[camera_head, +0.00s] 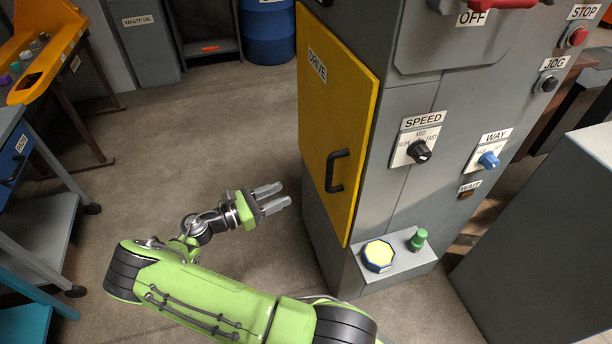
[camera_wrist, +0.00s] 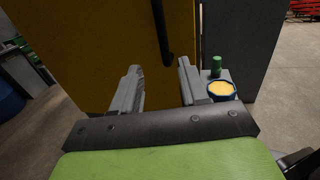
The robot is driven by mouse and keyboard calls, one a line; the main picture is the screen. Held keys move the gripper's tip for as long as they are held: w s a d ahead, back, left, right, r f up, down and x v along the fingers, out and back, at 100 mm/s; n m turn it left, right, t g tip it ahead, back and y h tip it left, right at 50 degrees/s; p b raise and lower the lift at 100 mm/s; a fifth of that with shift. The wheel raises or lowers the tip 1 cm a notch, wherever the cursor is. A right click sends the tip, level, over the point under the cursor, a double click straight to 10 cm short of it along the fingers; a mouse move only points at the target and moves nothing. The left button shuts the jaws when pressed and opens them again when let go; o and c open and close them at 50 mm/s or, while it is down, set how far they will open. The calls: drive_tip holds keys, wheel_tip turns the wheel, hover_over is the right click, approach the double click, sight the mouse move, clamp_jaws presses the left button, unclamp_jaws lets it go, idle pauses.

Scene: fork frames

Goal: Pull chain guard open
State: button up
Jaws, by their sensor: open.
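The chain guard appears to be the yellow door labelled DRIVE (camera_head: 325,110) on the left side of the grey machine. It looks shut. A black bar handle (camera_head: 337,170) is fixed near its right edge. My gripper (camera_head: 277,198) is open and empty, to the left of the handle and apart from the door. In the wrist view the door (camera_wrist: 100,40) fills the upper middle, and the handle (camera_wrist: 163,35) stands upright ahead, above the gap between my fingers (camera_wrist: 160,88). The top of the handle is cut off there.
A low ledge holds a yellow and blue button (camera_head: 378,256) and a green knob (camera_head: 418,239) right of the door. SPEED (camera_head: 418,151) and WAY (camera_head: 488,160) dials sit on the front panel. A blue barrel (camera_head: 267,32) stands behind. Floor left of the door is clear.

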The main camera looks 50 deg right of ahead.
sight(329, 175)
drive_tip(key=x, duration=1.5)
drive_tip(key=shift+s+d+b, duration=0.3)
drive_tip(key=shift+s+b, duration=0.1)
drive_tip(key=shift+r, duration=0.1)
clamp_jaws()
